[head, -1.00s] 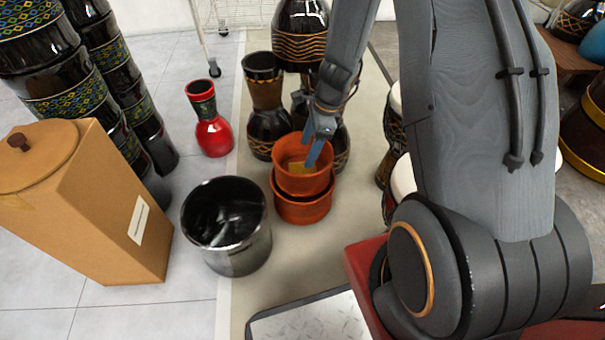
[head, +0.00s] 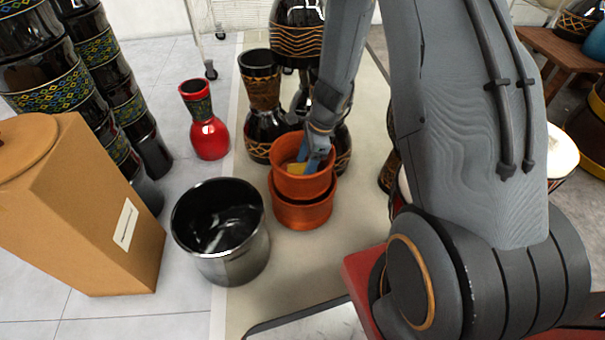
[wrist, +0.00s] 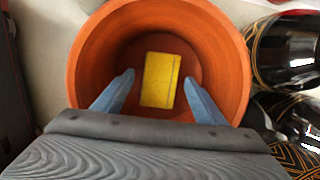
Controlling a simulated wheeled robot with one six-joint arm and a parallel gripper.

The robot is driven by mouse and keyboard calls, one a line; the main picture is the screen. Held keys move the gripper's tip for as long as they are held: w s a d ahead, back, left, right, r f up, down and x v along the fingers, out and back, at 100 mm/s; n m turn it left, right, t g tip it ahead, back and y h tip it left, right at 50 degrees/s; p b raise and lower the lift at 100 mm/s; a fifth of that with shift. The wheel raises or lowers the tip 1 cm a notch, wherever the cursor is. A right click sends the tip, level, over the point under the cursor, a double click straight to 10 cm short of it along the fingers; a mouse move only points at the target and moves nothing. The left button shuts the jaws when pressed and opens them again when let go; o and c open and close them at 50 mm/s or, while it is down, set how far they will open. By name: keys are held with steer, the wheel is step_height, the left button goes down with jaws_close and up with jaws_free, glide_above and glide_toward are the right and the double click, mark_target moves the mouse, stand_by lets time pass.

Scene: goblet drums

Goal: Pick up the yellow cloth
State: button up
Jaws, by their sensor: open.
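The yellow cloth (wrist: 160,80) lies at the bottom of an orange clay pot (wrist: 85,60) in the wrist view. It looks like a small folded rectangle. In the head view only a bit of the yellow cloth (head: 297,169) shows inside the upper orange pot (head: 302,186). My gripper (wrist: 160,88) is open, its two blue fingers reaching into the pot on either side of the cloth. The fingers appear apart from the cloth. In the head view my gripper (head: 308,160) is at the pot's mouth, partly hiding the cloth.
The upper pot sits on a lower orange pot (head: 303,214). A shiny black pot (head: 232,258) stands to the left, with a red goblet drum (head: 209,138) behind. Dark drums (head: 262,90) stand close behind the pots. A cardboard box (head: 110,245) is at far left.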

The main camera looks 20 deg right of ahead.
steer(key=shift+f, duration=0.25)
stand_by(0.5)
steer(key=shift+c, duration=0.5)
steer(key=c, duration=1.1)
steer(key=shift+r, duration=0.1)
step_height(320, 180, up, 10)
steer(key=p, duration=0.6)
steer(key=shift+r, duration=0.2)
